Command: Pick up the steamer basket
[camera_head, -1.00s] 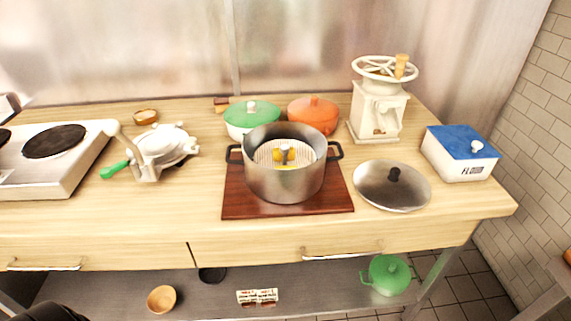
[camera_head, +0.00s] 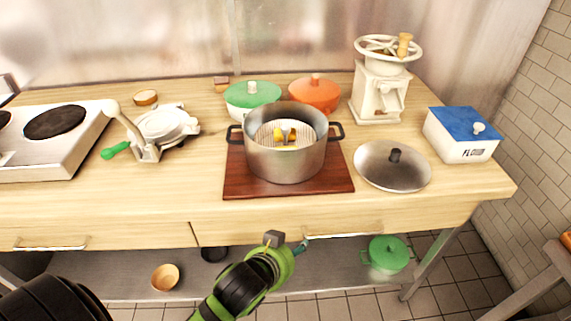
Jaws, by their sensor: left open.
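The steamer basket (camera_head: 266,133) is a pale, ribbed insert with a grey centre post, and it sits inside the metal pot (camera_head: 284,162). Some yellow pieces lie in the basket around the post. The pot has two dark side handles and stands on a dark red-brown board (camera_head: 243,188). My left gripper (camera_head: 288,243), on a green and black arm, is in front of the counter, below and apart from the pot. It is open, with its fingers only partly visible. My right gripper is not in view.
A metal lid (camera_head: 393,167) lies right of the board. Green (camera_head: 252,97) and orange (camera_head: 314,93) lidded pots stand behind the pot, with a cream grinder (camera_head: 381,92) at back right. A white press (camera_head: 160,133) and a hotplate (camera_head: 55,140) stand left. Bare counter lies left of the board.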

